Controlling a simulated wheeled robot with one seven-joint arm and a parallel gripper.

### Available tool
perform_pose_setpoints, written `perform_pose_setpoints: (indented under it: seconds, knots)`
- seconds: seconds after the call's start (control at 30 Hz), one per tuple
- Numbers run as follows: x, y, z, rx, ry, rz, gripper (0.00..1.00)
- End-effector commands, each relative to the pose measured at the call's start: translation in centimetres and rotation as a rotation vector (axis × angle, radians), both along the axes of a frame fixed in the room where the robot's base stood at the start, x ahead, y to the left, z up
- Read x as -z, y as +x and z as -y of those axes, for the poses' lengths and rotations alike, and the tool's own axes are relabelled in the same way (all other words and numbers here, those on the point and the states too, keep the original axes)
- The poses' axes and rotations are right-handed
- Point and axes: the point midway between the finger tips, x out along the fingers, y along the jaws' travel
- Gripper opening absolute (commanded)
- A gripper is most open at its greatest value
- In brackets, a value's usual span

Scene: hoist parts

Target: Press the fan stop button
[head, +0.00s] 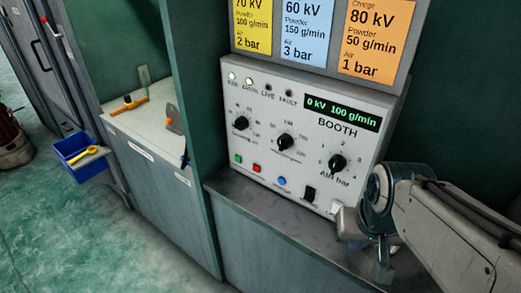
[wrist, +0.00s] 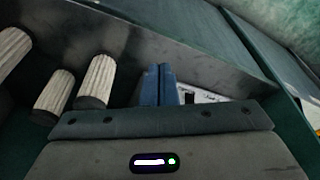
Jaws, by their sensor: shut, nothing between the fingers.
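The control panel (head: 300,140) is a light-grey box marked BOOTH. In the wrist view my gripper (wrist: 158,85) shows two blue fingers shut together, empty. Beyond them, partly hidden, is a white surface (wrist: 212,98) with a dark part. In the head view my arm is right of the panel; its fingertips cannot be made out.
Three knobs and a green display sit on the panel, with coloured cards (head: 377,35) above. A bench ledge (head: 270,225) runs below. Ridged pale cylinders (wrist: 97,78) stand left in the wrist view.

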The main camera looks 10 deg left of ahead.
Motion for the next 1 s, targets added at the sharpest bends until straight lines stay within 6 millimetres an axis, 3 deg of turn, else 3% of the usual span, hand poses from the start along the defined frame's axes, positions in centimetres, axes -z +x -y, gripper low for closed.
perform_pose_setpoints:
  seconds: [0.17, 0.57, 0.8, 1.0]
  knots:
    - [0.4, 1.4, -0.8, -0.071, 0.005, 0.020, 0.00]
    - [4.2, 12.0, -8.1, -0.617, -0.067, 0.243, 0.00]
    - [7.5, 17.2, -12.9, -0.931, -0.242, 0.393, 0.00]
    - [10.2, 20.5, -16.5, -1.178, -0.472, 0.505, 0.00]
